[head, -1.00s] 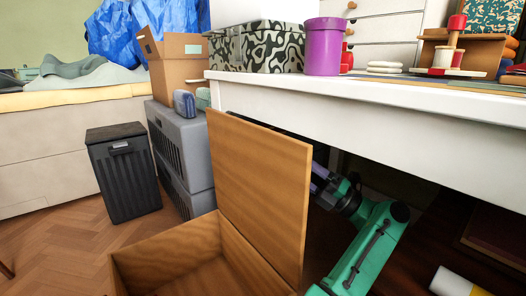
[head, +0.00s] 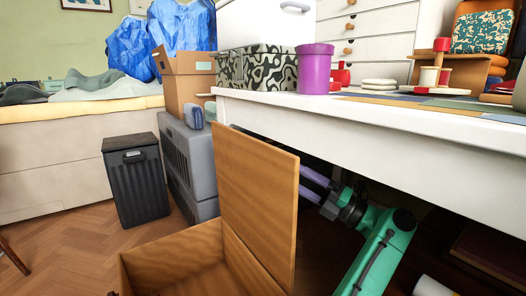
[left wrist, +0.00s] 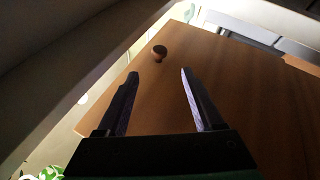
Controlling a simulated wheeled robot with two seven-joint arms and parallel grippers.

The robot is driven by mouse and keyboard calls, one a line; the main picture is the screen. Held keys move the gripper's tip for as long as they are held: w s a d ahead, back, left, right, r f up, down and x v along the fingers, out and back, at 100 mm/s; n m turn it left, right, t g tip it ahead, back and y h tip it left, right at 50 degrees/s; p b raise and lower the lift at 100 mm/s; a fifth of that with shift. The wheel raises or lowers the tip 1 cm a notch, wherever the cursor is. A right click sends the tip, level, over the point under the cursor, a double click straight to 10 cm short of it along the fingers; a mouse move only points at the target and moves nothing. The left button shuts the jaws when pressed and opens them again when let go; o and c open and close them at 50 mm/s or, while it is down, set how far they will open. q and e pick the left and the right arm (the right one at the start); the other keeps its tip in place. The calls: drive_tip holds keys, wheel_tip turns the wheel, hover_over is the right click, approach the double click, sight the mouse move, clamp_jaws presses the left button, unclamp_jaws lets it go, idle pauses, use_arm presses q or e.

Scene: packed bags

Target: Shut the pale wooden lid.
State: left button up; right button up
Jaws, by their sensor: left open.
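The pale wooden lid (head: 256,200) stands raised, close to upright, on the right side of an open wooden box (head: 175,265) on the floor. In the left wrist view a broad wooden panel (left wrist: 240,100), apparently the lid's outer face, carries a round knob (left wrist: 159,52). My left gripper (head: 308,183) is under the white table, to the right of the lid, its fingers pointing at the lid's outer side. Its tips are partly hidden by the lid edge. In the left wrist view the gripper (left wrist: 160,76) is open and empty, with the knob beyond the fingertips. My right gripper is not visible.
The white table (head: 400,125) spans above my arm and closely behind the lid. Grey crates (head: 190,165) stand behind the box, a black bin (head: 137,185) to the left. A purple canister (head: 315,70) and a patterned box (head: 257,68) stand on the table.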

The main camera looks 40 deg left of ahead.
use_arm(q)
drive_tip(key=p+x, duration=0.2)
drive_tip(key=x, duration=0.8)
drive_tip(key=shift+a+r, duration=0.1)
clamp_jaws()
idle(0.8)
